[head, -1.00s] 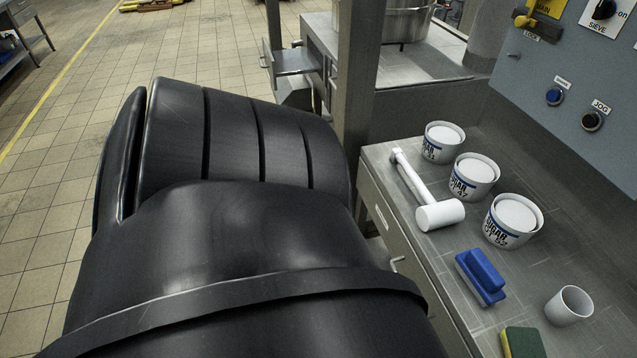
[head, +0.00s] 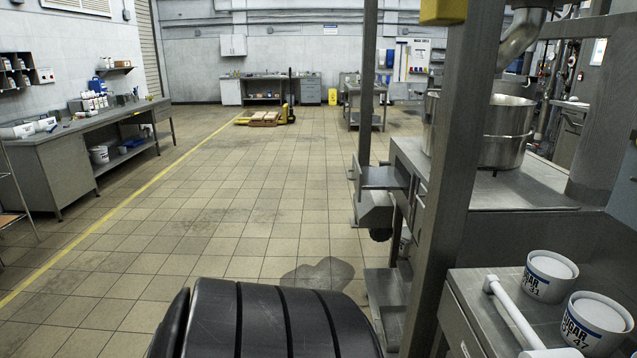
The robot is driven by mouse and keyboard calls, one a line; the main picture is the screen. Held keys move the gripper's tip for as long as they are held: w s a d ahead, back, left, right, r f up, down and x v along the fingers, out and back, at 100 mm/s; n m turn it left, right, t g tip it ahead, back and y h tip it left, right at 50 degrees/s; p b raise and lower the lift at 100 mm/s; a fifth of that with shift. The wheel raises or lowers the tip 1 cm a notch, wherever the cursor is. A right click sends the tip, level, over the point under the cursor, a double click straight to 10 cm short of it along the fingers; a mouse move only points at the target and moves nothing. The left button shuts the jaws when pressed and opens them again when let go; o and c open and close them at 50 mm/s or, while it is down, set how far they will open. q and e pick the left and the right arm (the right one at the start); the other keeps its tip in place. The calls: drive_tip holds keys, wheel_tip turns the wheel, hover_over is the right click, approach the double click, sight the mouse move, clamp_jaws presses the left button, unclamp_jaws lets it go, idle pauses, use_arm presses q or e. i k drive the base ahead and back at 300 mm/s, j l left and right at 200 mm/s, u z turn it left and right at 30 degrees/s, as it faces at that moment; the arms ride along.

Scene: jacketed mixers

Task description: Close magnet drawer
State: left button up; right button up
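A grey metal drawer (head: 380,178) sticks out to the left from the steel mixer stand (head: 500,185), under its worktop. It looks pulled open, and its inside is too small to make out. I cannot tell from a label whether it is the magnet drawer. A second drawer front shows in the near bench (head: 452,322) and looks flush. Neither gripper is in view; only a black part of my own arm shows at the bottom.
A steel post (head: 460,180) stands between the near bench and the stand. Sugar tubs (head: 550,275) and a white mallet (head: 515,315) are on the near bench. A grey motor-like housing (head: 375,212) sits below the drawer. A dark patch (head: 315,278) marks the floor; the aisle left is clear.

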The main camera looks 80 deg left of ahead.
sight(364, 178)
drive_tip(key=u, duration=1.7)
drive_tip(key=i+j+u, duration=0.15)
drive_tip(key=j, duration=0.25)
drive_tip(key=i+j+u, duration=0.1)
drive_tip(key=i+j, duration=0.25)
drive_tip(key=i+j+u, duration=0.15)
drive_tip(key=j, duration=0.3)
drive_tip(key=i, duration=0.1)
